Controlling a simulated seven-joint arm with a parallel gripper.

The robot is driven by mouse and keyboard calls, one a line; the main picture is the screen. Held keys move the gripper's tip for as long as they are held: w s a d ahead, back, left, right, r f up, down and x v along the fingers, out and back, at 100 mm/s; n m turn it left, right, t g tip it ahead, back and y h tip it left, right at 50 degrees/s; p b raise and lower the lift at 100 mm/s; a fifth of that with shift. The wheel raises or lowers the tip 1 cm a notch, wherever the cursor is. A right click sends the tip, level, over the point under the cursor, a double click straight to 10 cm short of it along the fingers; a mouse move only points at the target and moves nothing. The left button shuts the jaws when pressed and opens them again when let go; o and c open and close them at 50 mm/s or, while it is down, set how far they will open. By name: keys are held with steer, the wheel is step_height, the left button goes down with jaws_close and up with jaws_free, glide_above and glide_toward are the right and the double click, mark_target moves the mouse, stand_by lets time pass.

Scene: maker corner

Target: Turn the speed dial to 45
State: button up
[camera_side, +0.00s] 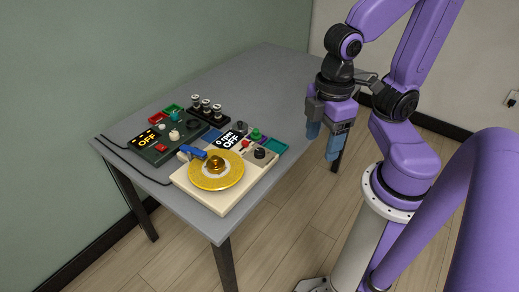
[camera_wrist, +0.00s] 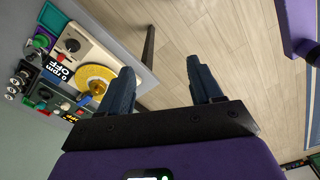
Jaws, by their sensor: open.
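A cream machine (camera_side: 207,204) with a yellow disc (camera_side: 216,170) stands at the table's near end in the side view. Its display (camera_side: 229,141) reads 0 rpm and OFF. A dark round knob (camera_side: 260,153), which looks like the speed dial, sits at its right corner; its scale is too small to read. The knob also shows in the wrist view (camera_wrist: 72,45), at upper left. My gripper (camera_side: 323,138) is open and empty, to the right of the machine and above the table's right edge. In the wrist view its fingers (camera_wrist: 162,68) are apart over bare floor.
A dark green device (camera_side: 165,150) with an OFF display stands left of the machine. A red switch (camera_side: 245,143) and a green knob (camera_side: 256,134) are near the dial. The table's far part is clear.

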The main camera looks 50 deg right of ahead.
steer(key=w+f+m, duration=0.1)
steer(key=w+m, duration=0.2)
steer(key=w, duration=0.5)
steer(key=m, duration=0.7)
glide_above(260, 151)
steer(key=d, duration=0.1)
step_height(260, 151, down, 6)
steer(key=f, duration=1.7)
steer(key=shift+a+f, duration=0.25)
steer(key=shift+a, duration=0.1)
steer(key=shift+c, duration=0.4)
steer(key=c, duration=1)
